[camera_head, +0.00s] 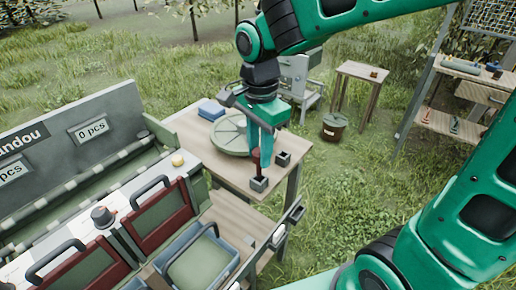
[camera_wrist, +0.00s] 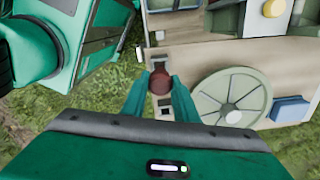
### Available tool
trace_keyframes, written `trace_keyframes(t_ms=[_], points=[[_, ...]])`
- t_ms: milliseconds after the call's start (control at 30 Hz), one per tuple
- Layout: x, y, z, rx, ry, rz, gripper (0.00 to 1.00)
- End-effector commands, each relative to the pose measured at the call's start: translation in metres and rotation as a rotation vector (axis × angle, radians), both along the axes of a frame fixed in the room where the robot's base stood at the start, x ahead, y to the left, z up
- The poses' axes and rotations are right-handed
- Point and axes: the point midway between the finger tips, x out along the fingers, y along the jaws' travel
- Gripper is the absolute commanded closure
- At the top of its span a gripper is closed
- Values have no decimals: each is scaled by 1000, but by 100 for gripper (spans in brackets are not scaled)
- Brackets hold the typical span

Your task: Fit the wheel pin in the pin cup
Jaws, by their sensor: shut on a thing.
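The wheel pin (camera_head: 256,161) is dark red-brown and upright. My gripper (camera_head: 262,150) is shut on it from above. In the wrist view my gripper (camera_wrist: 160,95) has the pin's round red-brown top (camera_wrist: 159,80) between its two green fingers. Directly below the pin is a small dark grey square cup (camera_head: 258,185) near the front corner of the wooden table. The pin's lower end meets the cup's opening in the picture; I cannot tell whether it is inside or just above. A second small square cup (camera_head: 284,158) stands behind it, to the right.
A large pale green spoked wheel (camera_head: 229,136) lies on the table (camera_head: 225,172), also seen in the wrist view (camera_wrist: 232,97). A blue block (camera_head: 211,110) lies behind it. The sorting machine (camera_head: 95,135) with crates stands at left. A brown bucket (camera_head: 333,127) stands on the grass.

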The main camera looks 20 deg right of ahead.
Motion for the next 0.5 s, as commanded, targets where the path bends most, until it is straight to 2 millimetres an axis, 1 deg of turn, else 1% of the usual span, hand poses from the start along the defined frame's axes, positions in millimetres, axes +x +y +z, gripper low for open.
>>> trace_keyframes(t_ms=[500], points=[[0, 0, -14, 0, 1, 1, 97]])
